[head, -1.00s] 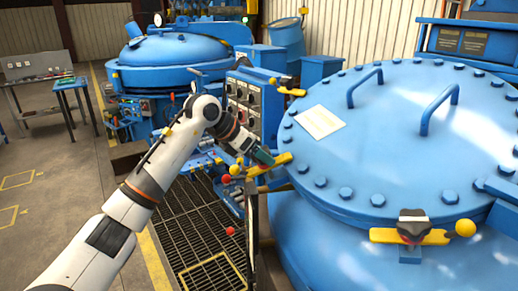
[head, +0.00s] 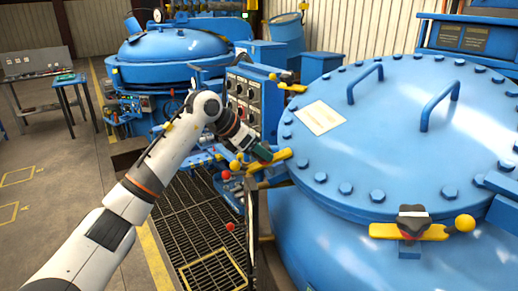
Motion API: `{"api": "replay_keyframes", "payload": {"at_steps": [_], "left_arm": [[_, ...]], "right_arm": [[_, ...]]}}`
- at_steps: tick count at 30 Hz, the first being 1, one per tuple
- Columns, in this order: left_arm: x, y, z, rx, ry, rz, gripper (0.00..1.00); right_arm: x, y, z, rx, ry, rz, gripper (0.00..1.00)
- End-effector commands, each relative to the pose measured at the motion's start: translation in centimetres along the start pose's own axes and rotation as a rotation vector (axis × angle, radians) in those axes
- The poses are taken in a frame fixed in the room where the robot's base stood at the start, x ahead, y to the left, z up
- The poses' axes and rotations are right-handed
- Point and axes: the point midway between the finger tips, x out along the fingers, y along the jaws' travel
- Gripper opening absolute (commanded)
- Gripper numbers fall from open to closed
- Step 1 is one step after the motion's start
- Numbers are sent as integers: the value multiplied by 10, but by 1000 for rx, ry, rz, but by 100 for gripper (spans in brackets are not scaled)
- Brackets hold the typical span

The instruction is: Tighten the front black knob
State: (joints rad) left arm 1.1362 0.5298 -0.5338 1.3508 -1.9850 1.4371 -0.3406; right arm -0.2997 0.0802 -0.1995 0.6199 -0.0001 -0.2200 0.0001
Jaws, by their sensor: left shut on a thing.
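A large blue round furnace lid (head: 400,120) fills the right side, with yellow clamp arms at its rim. My left gripper (head: 267,156) is at the left yellow clamp (head: 282,157), shut on what appears to be that clamp's knob. The gripper hides the knob, so its shape cannot be seen. A black knob (head: 412,211) with a pale band and red below it sits on the nearest yellow clamp (head: 385,231), which has a yellow ball end (head: 464,222). My left gripper is well away from this knob. My right gripper is not in view.
A blue control box (head: 245,100) stands just behind my left gripper. A second blue vessel (head: 175,50) is at the back left. A dark floor grating (head: 190,235) lies below my arm. The floor at left is open, with a tool table (head: 45,95) farther back.

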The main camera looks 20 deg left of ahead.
Motion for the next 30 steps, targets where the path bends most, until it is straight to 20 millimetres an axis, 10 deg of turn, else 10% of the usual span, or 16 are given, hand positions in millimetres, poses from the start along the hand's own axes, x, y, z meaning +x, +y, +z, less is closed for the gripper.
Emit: {"api": "replay_keyframes", "payload": {"at_steps": [30], "left_arm": [[-2, -3, -4, 831, 1, 336, 24]], "right_arm": [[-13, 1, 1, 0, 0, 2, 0]]}}
